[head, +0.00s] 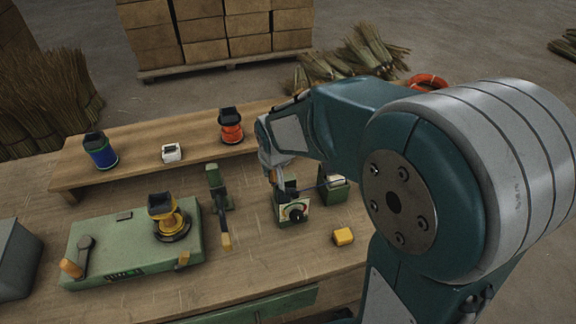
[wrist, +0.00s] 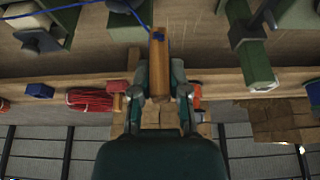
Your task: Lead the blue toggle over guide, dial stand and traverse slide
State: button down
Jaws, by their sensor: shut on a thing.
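My gripper (wrist: 160,82) is shut on a wooden toggle with a blue band (wrist: 158,58), held above the bench. A blue line (wrist: 62,8) runs from the band to the upper left in the wrist view. In the head view the line (head: 310,187) runs right from my gripper (head: 275,178) to a green block (head: 336,190), likely the guide. The dial stand (head: 294,211), with a black knob, stands just below my gripper. A green upright (head: 216,190), likely the traverse slide, stands to the left; it also shows in the wrist view (wrist: 252,55). Whether the line touches the dial stand is unclear.
A green winder (head: 130,245) with a yellow spool (head: 165,215) and crank fills the bench's left. The raised shelf (head: 125,180) holds a blue spool (head: 100,150), a white box (head: 172,153) and an orange spool (head: 231,126). A yellow block (head: 343,236) lies at the right front.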

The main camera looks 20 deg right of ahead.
jog(key=a, duration=1.9)
